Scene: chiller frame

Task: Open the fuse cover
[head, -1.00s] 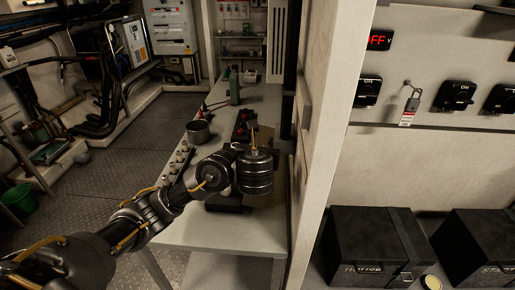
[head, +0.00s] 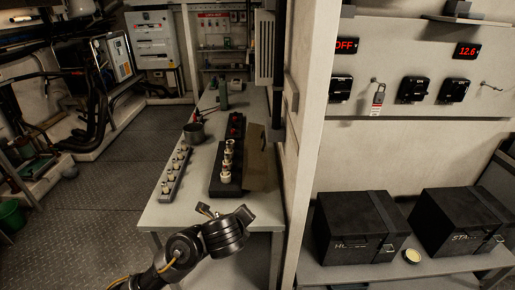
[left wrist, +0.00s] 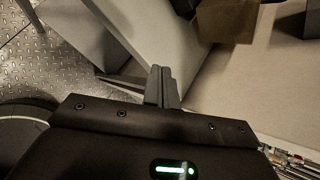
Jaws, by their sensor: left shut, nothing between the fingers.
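On the bench, a black fuse block (head: 229,160) holds several upright cream fuses (head: 225,176) and red parts toward its far end. I cannot make out a separate fuse cover for certain; a flat brown panel (head: 260,160) lies along the block's right side. My left arm reaches in low at the bench's near edge, short of the block and apart from it. In the left wrist view my left gripper (left wrist: 161,74) has its two fingers together, with nothing between them. My right gripper is not in view.
A white post (head: 311,150) borders the bench on the right. Beyond it are black switches (head: 412,89), a padlock (head: 378,96) and two black boxes (head: 360,230).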

